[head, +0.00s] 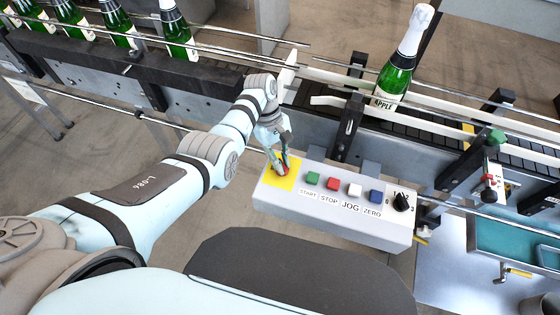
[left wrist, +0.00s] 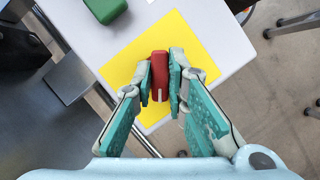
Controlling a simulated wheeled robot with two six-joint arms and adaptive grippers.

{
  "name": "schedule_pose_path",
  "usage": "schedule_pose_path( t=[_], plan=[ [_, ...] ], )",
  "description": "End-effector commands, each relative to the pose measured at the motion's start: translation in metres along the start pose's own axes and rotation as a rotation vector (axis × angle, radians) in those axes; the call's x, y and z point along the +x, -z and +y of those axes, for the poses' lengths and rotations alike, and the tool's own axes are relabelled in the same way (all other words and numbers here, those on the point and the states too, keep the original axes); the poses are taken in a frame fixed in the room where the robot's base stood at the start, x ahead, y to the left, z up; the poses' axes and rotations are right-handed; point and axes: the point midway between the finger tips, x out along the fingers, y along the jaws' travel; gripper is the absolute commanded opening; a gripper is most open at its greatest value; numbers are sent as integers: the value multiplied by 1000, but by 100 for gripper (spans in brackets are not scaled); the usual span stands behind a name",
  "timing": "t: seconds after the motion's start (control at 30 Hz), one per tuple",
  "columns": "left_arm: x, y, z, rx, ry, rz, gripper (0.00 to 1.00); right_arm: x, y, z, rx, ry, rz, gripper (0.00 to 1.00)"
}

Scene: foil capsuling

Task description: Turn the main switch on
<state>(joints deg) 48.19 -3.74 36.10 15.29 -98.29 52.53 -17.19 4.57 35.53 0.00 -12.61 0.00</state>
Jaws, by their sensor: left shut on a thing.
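The main switch is a red handle (left wrist: 159,72) on a yellow plate (left wrist: 204,45) at one end of the white control box. In the head view the yellow plate (head: 274,177) is at the box's left end, and the red handle (head: 284,168) shows only in part between my fingers. My left gripper (left wrist: 160,85) is shut on the red handle, one finger on each side. The handle's white mark points toward my wrist in the left wrist view. In the head view my left gripper (head: 281,166) reaches down onto the plate. My right gripper is not in view.
The control box (head: 330,214) also carries green (head: 312,178), red (head: 333,184), white (head: 355,190) and blue (head: 376,196) buttons and a black knob (head: 401,202). Behind it runs a conveyor with rails and a green bottle (head: 402,65). A teal tray (head: 505,245) is at right.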

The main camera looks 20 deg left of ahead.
Motion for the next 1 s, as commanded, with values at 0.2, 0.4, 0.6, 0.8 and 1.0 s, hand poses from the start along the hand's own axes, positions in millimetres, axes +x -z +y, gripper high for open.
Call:
schedule_pose_path(
  t=[0.2, 0.4, 0.6, 0.8, 1.0],
  plan=[
    [4, 1, 2, 190, 77, 0, 0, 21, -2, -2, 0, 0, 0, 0],
    [4, 1, 4, 365, 149, 1, 0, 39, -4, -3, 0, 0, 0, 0],
    [4, 1, 4, 537, 222, 1, 0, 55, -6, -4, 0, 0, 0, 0],
    [3, 0, 5, 684, 282, 2, 0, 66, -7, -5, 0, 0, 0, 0],
    [3, -1, 5, 789, 325, 3, 0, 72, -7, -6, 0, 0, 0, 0]
  ],
)
